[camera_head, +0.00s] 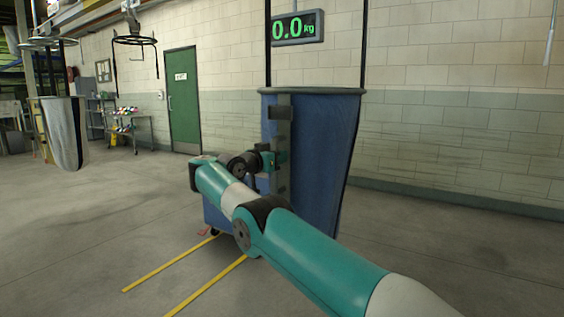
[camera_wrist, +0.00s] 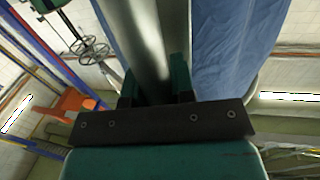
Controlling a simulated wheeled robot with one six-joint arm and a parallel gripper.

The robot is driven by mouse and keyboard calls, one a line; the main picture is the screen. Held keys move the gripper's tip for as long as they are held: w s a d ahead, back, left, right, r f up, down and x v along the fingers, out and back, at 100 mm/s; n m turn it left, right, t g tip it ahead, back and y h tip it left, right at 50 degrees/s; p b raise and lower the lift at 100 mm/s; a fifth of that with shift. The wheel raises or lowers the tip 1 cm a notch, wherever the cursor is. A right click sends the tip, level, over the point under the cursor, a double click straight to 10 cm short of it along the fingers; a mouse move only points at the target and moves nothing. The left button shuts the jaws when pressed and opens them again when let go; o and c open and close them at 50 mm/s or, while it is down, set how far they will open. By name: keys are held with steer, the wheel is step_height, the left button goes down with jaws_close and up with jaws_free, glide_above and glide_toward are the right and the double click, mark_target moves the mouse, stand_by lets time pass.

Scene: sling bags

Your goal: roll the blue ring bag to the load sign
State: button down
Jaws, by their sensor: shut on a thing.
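A blue bag (camera_head: 325,150) hangs in the middle of the head view from dark straps that run up out of the picture. My gripper (camera_head: 279,160) is at the bag's left side, shut on a grey upright strip (camera_head: 284,120) there. In the wrist view, the teal fingers of my gripper (camera_wrist: 155,88) close on the grey strip (camera_wrist: 145,35), with blue bag cloth (camera_wrist: 235,45) to its right. I cannot make out the word load.
A grey bag (camera_head: 64,130) hangs at the left, and an empty dark ring (camera_head: 134,40) hangs near it. A low blue wheeled thing (camera_head: 214,215) shows behind my arm. Yellow lines (camera_head: 170,263) mark the floor. The left floor is clear.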

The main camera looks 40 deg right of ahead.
steer(key=shift+w+a, duration=0.15)
steer(key=shift+w, duration=0.25)
steer(key=c, duration=1)
jaws_free()
steer(key=shift+s+d, duration=0.1)
steer(key=shift+d, duration=0.1)
steer(key=shift+o, duration=0.2)
